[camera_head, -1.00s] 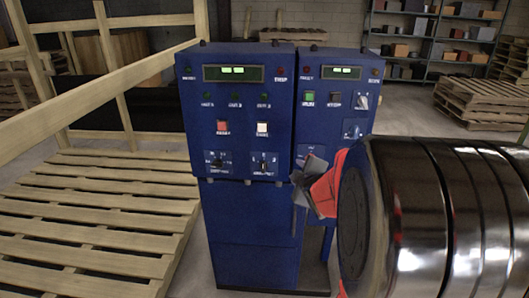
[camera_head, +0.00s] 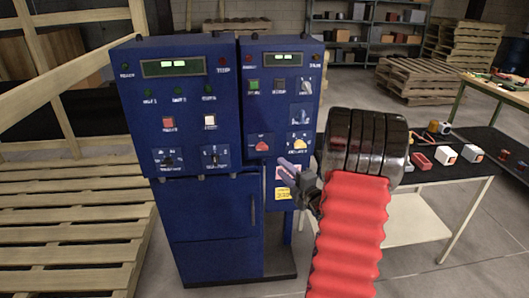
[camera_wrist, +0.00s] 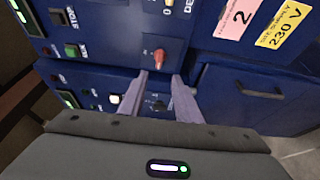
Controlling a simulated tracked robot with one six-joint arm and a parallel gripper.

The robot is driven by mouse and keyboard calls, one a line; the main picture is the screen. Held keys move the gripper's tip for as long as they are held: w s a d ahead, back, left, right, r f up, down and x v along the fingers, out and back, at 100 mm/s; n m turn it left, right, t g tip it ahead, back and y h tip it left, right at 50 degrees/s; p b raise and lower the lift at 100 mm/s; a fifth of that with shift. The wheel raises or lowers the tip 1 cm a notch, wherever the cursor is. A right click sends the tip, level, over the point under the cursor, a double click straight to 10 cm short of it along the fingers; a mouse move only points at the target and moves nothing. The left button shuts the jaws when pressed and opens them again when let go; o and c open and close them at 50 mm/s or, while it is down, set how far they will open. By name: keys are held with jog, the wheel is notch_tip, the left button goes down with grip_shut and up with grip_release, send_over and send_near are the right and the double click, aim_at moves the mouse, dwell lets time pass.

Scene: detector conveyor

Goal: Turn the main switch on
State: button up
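A blue control cabinet (camera_head: 280,100) carries a red knob (camera_head: 262,146) on its lower panel, left of a yellow-backed knob (camera_head: 299,144). Their labels are too small to read, so I cannot tell for sure which is the main switch. My gripper (camera_head: 291,168) is in front of this cabinet, below and right of the red knob. In the wrist view, the fingertips of my gripper (camera_wrist: 162,74) are apart and nothing is held. The red knob (camera_wrist: 158,56) there lies just beyond the gap between them. Contact cannot be seen.
A second blue cabinet (camera_head: 185,105) stands to the left, with buttons and black knobs. A yellow 230 V label (camera_wrist: 284,26) is below the knobs. A dark table (camera_head: 465,165) with small parts stands at right. Wooden pallets (camera_head: 70,215) lie at left.

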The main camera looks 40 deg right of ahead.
aim_at(263, 149)
jog(key=shift+w, duration=0.1)
jog(key=x, duration=1.3)
jog(key=shift+w, duration=0.35)
jog(key=c, duration=0.7)
jog(key=shift+o, duration=0.2)
jog(key=shift+f, duration=0.1)
